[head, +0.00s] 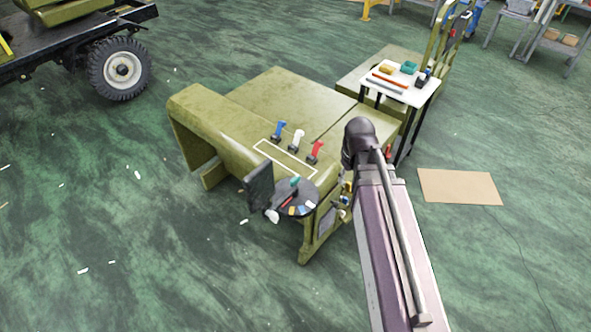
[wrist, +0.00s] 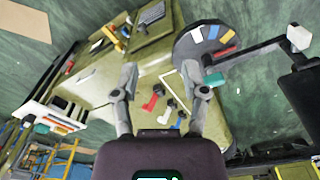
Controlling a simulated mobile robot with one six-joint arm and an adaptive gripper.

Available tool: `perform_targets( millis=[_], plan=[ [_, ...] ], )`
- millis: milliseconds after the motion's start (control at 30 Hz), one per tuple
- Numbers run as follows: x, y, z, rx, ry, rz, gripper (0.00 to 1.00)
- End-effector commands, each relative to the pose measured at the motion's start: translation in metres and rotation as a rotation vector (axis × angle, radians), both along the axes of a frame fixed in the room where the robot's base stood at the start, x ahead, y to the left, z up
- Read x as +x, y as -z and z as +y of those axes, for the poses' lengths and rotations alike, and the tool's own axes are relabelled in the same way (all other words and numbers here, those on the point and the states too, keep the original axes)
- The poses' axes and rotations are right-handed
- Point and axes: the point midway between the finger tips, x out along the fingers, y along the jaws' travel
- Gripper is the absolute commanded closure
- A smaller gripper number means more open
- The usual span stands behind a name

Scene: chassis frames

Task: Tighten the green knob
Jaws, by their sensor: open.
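The only green part I make out on the machine is a small teal-green piece (head: 295,181) by the far edge of a dark round disc (head: 283,190). In the wrist view the teal-green piece (wrist: 214,80) lies near the right finger; I cannot tell whether it is the knob. My gripper (wrist: 162,70) is open and empty, its two fingers spread above the machine (wrist: 101,80). In the head view my arm stands right of the machine, and I cannot make out the fingers. The side panel's small knobs are partly hidden by my arm.
Blue (head: 280,129), white (head: 298,137) and red (head: 316,151) levers stand on the machine's top. An upright dark plate (head: 260,188) stands beside the disc. A white-topped table (head: 405,88) with small items stands behind. The floor at left is mostly clear.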

Motion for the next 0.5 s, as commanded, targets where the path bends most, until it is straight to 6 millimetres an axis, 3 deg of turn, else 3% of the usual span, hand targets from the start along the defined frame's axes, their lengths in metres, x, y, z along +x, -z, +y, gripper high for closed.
perform_targets(
  millis=[33,100,500],
  plan=[
    [0.007,-0.011,0.006,-0.004,-0.071,0.001,0.43],
    [0.013,-0.013,0.014,-0.009,-0.177,0.003,0.43],
    [0.046,-0.016,0.066,-0.037,-0.872,0.018,0.43]
  ],
)
